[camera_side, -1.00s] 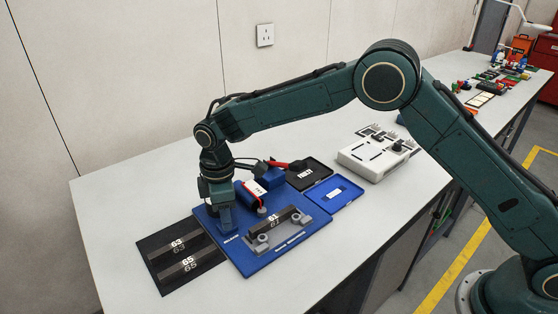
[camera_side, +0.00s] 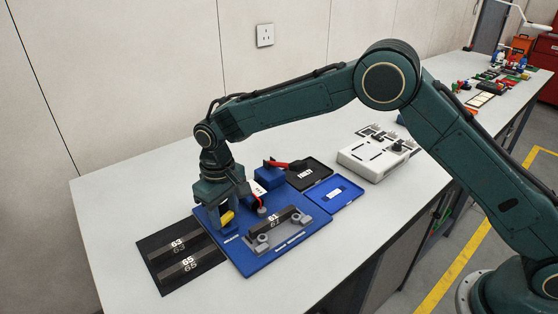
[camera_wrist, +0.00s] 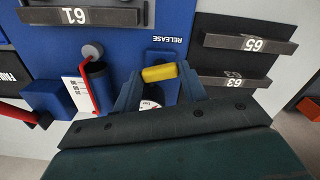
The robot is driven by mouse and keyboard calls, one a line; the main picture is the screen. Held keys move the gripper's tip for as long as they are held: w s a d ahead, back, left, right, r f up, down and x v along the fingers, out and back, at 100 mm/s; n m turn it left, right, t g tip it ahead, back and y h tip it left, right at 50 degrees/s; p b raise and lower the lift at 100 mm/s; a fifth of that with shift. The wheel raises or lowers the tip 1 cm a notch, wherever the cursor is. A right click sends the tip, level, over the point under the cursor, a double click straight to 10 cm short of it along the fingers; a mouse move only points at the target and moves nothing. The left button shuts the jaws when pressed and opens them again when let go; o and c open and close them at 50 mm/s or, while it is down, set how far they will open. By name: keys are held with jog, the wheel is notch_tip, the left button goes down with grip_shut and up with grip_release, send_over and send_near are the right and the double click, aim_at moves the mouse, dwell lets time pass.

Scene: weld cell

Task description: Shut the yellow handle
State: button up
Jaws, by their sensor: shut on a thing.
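The yellow handle (camera_side: 227,217) is at the left edge of the blue fixture board (camera_side: 262,263), under my gripper. In the wrist view the yellow handle (camera_wrist: 159,73) lies crosswise between the two blue fingers of my gripper (camera_wrist: 160,76). The fingers are shut on its two ends. The word RELEASE is printed on the board beside it. A small round white dial shows partly behind the handle, and its base is mostly hidden by my gripper.
A bar marked 61 (camera_side: 275,219) sits on the board right of my gripper. A blue block with a red lever (camera_side: 285,164) stands behind. A black mat (camera_side: 160,244) with bars 63 and 65 lies left. A white unit (camera_side: 372,162) stands at the right.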

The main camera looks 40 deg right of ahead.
aim_at(226, 216)
jog(key=shift+m, duration=1.7)
jog(key=o, duration=0.7)
jog(key=shift+r, duration=0.1)
notch_tip(226, 216, up, 14)
